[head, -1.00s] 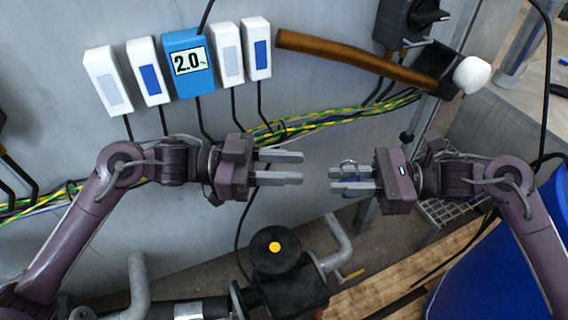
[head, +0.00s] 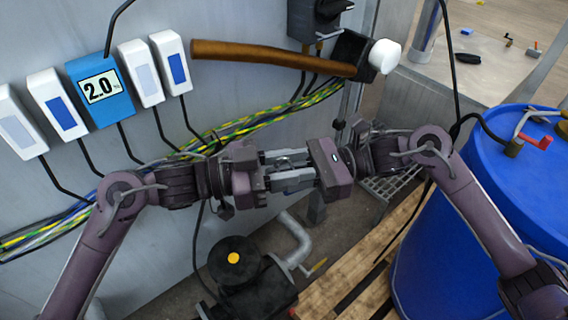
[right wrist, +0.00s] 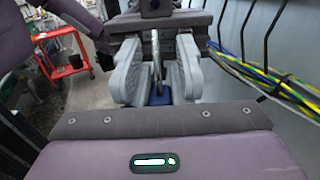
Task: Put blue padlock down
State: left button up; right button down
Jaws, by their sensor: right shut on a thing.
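The blue padlock shows its blue body low between the fingers in the right wrist view (right wrist: 158,97). Its metal shackle stands up above it. In the head view the fingers mostly hide the padlock (head: 286,163). My right gripper (head: 276,168) is shut on it and points left. My left gripper (head: 302,172) points right, directly facing it. The fingers of the two grippers overlap, with the left gripper's fingers apart on either side of the padlock. Whether they touch it I cannot tell.
White switches and a blue meter (head: 100,90) hang on the grey wall, with a brown-handled hammer (head: 275,55). A black-and-yellow valve (head: 235,262) lies below the grippers.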

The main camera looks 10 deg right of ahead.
pick_arm(q)
jog(key=shift+c, duration=0.3)
grip_shut()
pick_arm(e)
jog(key=c, duration=1.2)
grip_release()
jog(key=shift+c, duration=0.2)
